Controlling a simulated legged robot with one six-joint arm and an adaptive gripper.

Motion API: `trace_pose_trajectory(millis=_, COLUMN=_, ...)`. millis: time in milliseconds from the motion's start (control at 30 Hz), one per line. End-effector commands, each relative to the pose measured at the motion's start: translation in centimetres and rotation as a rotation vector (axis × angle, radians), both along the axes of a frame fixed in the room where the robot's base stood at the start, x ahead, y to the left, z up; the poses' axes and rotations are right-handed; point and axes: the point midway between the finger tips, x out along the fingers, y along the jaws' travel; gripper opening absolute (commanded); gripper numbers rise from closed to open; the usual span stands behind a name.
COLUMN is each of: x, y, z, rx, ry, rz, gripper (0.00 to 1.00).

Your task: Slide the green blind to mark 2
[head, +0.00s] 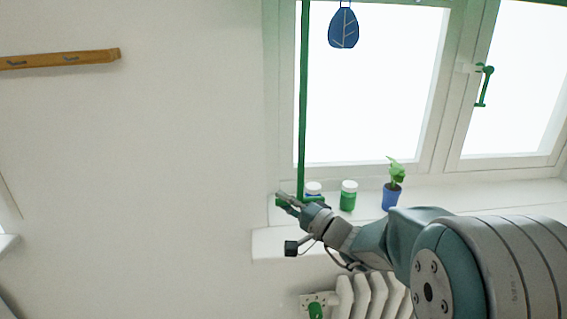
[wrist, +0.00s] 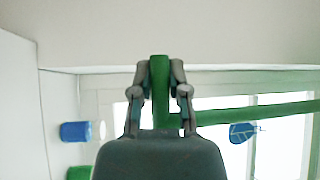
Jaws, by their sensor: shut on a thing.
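A thin green rod (head: 303,100), which appears to belong to the green blind, hangs down the left side of the window. At its bottom is a green handle piece (head: 313,199). My gripper (head: 288,201) is at this lower end, above the left part of the sill. In the wrist view, my gripper (wrist: 161,75) is shut on the green handle (wrist: 160,92), with a finger on each side. The rod (wrist: 255,112) runs off to the right there. No numbered mark is readable.
On the white sill (head: 450,193) stand a green jar (head: 348,196), a blue jar (wrist: 74,132) and a plant in a blue pot (head: 392,197). A blue leaf-shaped ornament (head: 343,28) hangs before the window. A radiator (head: 370,296) is below.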

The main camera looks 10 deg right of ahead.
Motion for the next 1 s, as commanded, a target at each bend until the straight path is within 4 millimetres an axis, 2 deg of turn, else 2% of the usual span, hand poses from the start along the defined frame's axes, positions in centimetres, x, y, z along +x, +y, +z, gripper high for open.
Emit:
trace_pose_trajectory(millis=33, x=0.1, y=-0.1, z=-1.6, rx=0.001, ry=0.01, rz=-0.004, gripper=0.0)
trace_pose_trajectory(millis=100, x=0.1, y=-0.1, z=-3.1, rx=0.001, ry=0.008, rz=-0.003, gripper=0.0)
trace_pose_trajectory(millis=300, x=0.1, y=-0.1, z=-6.1, rx=0.0, ry=0.004, rz=-0.004, gripper=0.0)
trace_pose_trajectory(millis=500, x=0.1, y=-0.1, z=-7.2, rx=-0.001, ry=0.001, rz=-0.003, gripper=0.0)
trace_pose_trajectory(millis=867, x=0.1, y=-0.1, z=-7.3, rx=-0.002, ry=-0.001, rz=-0.003, gripper=0.0)
trace_pose_trajectory(millis=900, x=0.1, y=-0.1, z=-7.3, rx=-0.002, ry=-0.001, rz=-0.003, gripper=0.3)
trace_pose_trajectory(millis=967, x=0.1, y=0.0, z=-7.3, rx=-0.002, ry=-0.001, rz=-0.003, gripper=0.57)
trace_pose_trajectory(millis=1000, x=0.1, y=0.0, z=-7.3, rx=-0.002, ry=-0.001, rz=-0.003, gripper=0.57)
